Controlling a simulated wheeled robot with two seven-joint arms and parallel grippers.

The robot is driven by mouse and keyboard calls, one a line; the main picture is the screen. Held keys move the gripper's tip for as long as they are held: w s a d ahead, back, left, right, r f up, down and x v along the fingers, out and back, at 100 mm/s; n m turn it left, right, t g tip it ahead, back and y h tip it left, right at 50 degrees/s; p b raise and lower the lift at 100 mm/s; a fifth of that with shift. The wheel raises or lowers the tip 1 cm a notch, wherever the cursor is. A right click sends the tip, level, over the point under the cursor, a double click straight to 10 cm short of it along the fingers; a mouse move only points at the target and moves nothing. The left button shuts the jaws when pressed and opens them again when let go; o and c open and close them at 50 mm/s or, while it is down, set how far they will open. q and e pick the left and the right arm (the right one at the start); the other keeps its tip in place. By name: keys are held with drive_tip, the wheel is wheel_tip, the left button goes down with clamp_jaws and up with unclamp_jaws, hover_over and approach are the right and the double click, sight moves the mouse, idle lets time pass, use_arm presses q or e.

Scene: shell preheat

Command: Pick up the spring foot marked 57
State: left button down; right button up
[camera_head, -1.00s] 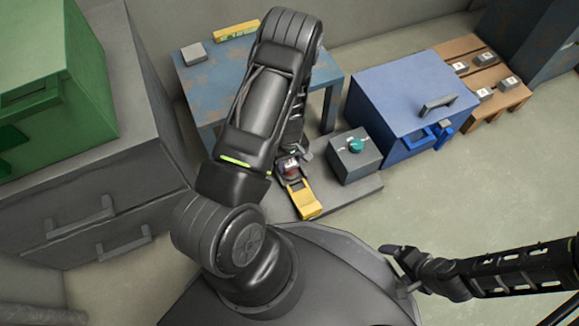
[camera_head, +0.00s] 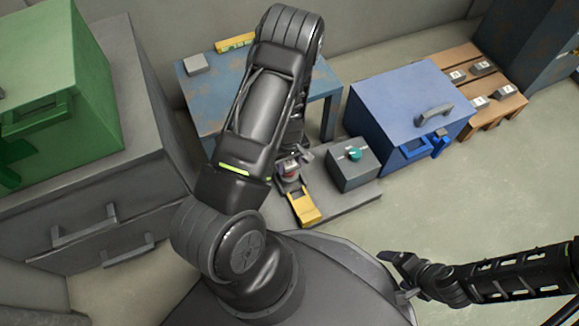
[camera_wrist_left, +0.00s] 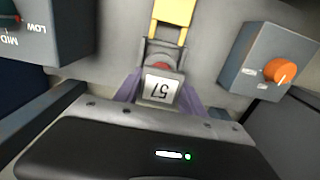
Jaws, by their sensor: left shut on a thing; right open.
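The spring foot marked 57 (camera_wrist_left: 160,90) shows in the left wrist view as a grey block with a white label, its number upside down. My left gripper (camera_wrist_left: 157,95) is shut on it, with a purple-grey finger at each side. In the head view my left gripper (camera_head: 290,166) is partly covered by my own arm, beside a red part at the back end of a yellow-ended fixture. The foot is too small and hidden there to make out. My right gripper (camera_head: 392,272) is open and empty at the lower right, away from the furniture.
A grey box with a teal knob (camera_head: 353,165) stands right of the left gripper. An orange-knobbed box (camera_wrist_left: 265,68) shows in the wrist view. Further right are a blue box (camera_head: 405,100) and a wooden rack (camera_head: 510,80) with several labelled blocks. A green cabinet stands left.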

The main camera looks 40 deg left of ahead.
use_arm(q)
wheel_tip(320, 180, up, 6)
drive_tip(key=shift+f+p, duration=0.25)
drive_tip(key=shift+p, duration=0.7)
use_arm(e)
drive_tip(key=r, duration=0.3)
drive_tip(key=shift+s, duration=0.25)
